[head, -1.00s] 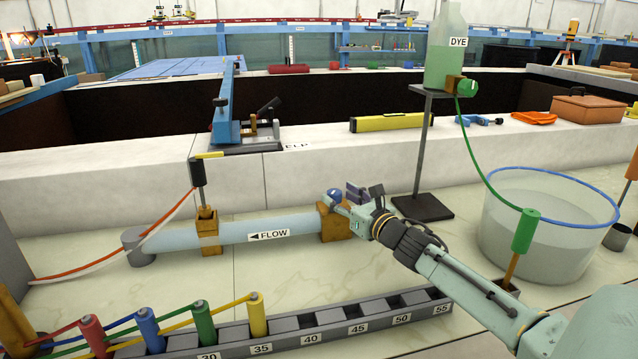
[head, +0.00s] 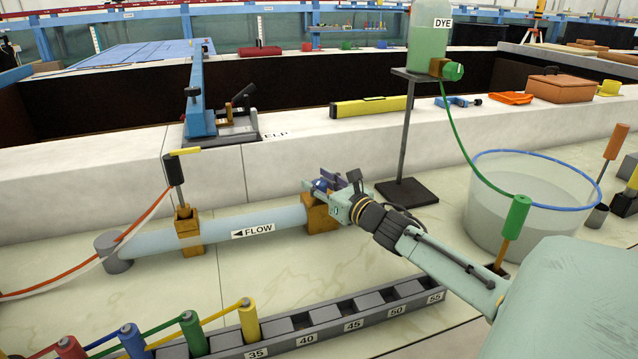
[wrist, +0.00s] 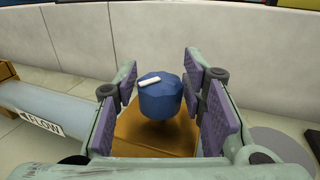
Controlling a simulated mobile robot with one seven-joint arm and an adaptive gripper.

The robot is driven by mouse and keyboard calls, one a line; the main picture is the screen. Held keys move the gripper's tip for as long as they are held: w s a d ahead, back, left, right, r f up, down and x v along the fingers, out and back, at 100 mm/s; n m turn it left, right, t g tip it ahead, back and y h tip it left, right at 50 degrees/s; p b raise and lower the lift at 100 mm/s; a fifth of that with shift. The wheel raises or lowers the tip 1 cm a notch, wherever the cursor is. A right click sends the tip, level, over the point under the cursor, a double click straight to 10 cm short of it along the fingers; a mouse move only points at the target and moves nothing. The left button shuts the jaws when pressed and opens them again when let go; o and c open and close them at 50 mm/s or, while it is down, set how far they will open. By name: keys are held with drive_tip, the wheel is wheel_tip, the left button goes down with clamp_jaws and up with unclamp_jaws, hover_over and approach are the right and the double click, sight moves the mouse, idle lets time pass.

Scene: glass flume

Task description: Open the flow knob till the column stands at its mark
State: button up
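The blue flow knob (wrist: 160,98) sits on a brass block (wrist: 150,138) at the right end of the clear FLOW pipe (head: 270,217). A white pointer bar on its top points left in the wrist view. My gripper (wrist: 159,82) has its purple-padded fingers on either side of the knob, with a narrow gap showing at each side. It is open around the knob, which is partly hidden by my gripper (head: 338,184) in the head view. I cannot make out a measuring column or its mark in these views.
A rack (head: 325,318) with numbered slots and coloured plugs lies in front. A DYE bottle (head: 428,45) on a stand (head: 406,192), its green tube, and a water tub (head: 520,222) stand to the right. A low white wall (head: 300,150) runs behind.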

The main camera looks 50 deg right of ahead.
sight(319, 182)
drive_tip(key=c, duration=0.8)
drive_tip(key=shift+o, duration=0.3)
drive_tip(key=shift+f+b, duration=0.3)
drive_tip(key=shift+b, duration=0.4)
drive_tip(key=shift+h+b, duration=0.3)
drive_tip(key=shift+b, duration=0.05)
drive_tip(key=shift+r+m, duration=0.25)
drive_tip(key=shift+m, duration=0.05)
drive_tip(key=shift+c, duration=0.2)
drive_tip(key=o, duration=1.2)
drive_tip(key=shift+r, duration=0.1)
wheel_tip(319, 182, up, 10)
drive_tip(key=shift+f, duration=0.1)
